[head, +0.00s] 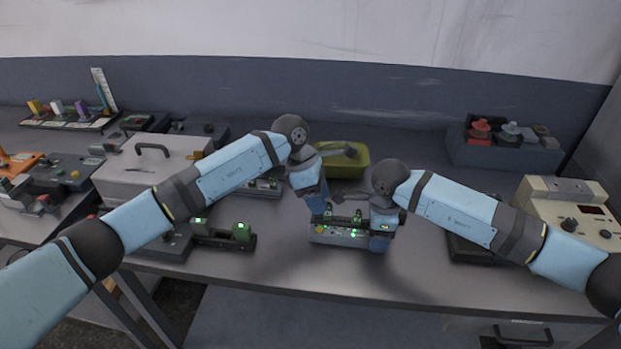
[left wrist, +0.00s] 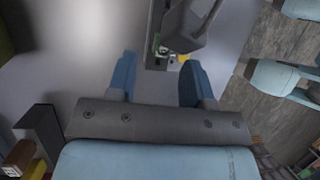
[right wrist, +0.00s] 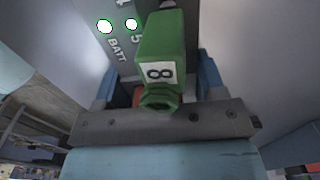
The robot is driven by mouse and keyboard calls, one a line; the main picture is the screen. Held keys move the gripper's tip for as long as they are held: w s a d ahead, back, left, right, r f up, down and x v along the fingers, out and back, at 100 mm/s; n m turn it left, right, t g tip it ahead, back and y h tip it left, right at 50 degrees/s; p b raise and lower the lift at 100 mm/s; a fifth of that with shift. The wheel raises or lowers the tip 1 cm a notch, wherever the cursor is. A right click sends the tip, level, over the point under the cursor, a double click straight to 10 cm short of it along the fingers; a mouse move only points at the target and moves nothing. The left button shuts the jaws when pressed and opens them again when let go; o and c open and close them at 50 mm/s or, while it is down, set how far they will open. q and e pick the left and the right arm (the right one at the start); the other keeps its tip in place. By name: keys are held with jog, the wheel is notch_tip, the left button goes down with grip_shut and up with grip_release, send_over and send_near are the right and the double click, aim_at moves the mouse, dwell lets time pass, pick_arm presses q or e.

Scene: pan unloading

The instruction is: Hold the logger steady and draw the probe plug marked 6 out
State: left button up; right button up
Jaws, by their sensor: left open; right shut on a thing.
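The logger (head: 340,238) is a grey box with green lights and green plugs on top, near the table's front edge. My right gripper (head: 381,232) is at its right end. In the right wrist view its fingers sit on either side of the logger's grey body, and a green plug marked 8 (right wrist: 160,55) stands between them. My left gripper (head: 318,208) is open and empty above the logger's left part. The left wrist view shows part of the logger (left wrist: 158,52) beyond its parted fingers, partly hidden by my right arm. I cannot read a 6 on any plug.
A similar dark device with green lights (head: 222,236) stands to the left. A grey case with a handle (head: 150,165) is behind it. An olive tray (head: 345,160) lies behind the logger. A beige instrument (head: 570,210) stands at the right. Bare table lies around the logger's front.

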pick_arm(q)
jog(key=shift+x, duration=1.8)
grip_shut()
grip_release()
jog(key=v, duration=1.2)
jog(key=shift+a, duration=0.1)
pick_arm(e)
jog(key=o, duration=1.2)
